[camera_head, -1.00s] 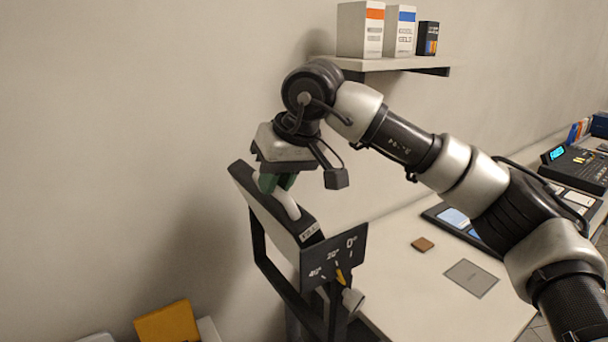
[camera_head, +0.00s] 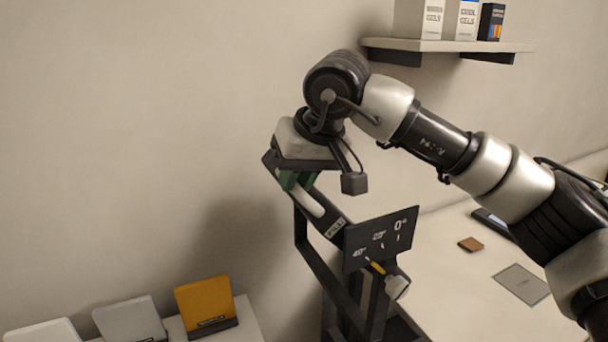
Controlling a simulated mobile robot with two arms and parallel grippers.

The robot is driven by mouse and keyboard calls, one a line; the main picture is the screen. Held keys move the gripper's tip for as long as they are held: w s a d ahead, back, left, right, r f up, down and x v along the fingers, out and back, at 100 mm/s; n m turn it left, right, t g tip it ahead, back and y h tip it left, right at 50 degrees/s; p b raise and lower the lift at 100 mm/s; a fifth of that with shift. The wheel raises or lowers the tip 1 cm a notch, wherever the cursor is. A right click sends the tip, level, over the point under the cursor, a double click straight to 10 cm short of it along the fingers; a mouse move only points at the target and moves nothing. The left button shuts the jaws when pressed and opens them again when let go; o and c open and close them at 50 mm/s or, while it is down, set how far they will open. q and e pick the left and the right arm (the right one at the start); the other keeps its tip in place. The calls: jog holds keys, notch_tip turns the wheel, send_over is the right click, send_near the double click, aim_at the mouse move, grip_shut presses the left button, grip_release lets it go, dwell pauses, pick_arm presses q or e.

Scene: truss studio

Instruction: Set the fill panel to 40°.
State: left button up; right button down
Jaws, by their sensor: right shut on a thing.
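The fill panel (camera_head: 335,228) is a dark, tilted panel labelled "FILL" on a black frame. A white bar handle (camera_head: 311,205) runs along it. My right gripper (camera_head: 297,181) comes down from above with green fingertips shut on the upper part of the handle; its body hides the grip partly. A black scale plate (camera_head: 352,262) at the panel's near end shows 0°, 20° and 40°. The yellow pointer (camera_head: 377,268) points up-left, close to the 40° mark. A grey knob (camera_head: 397,287) sits at the pointer's base. My left gripper is not in view.
A white table (camera_head: 450,292) with a brown square (camera_head: 470,244) and a grey card (camera_head: 522,284) lies to the right. A wall shelf (camera_head: 450,46) holds boxes above. A yellow panel (camera_head: 205,302) stands on a surface at lower left. My right arm crosses the right side.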

jog(key=shift+s+a+f, duration=0.3)
jog(key=shift+a+f, duration=0.05)
jog(key=shift+f, duration=0.25)
jog(key=c, duration=1.3)
grip_release()
jog(key=shift+a, duration=0.1)
jog(key=shift+o, duration=1.2)
jog(key=shift+a+r, duration=0.1)
jog(key=shift+a, duration=0.2)
jog(key=shift+w+r, duration=0.1)
jog(key=shift+r, duration=0.15)
jog(key=shift+r, duration=0.1)
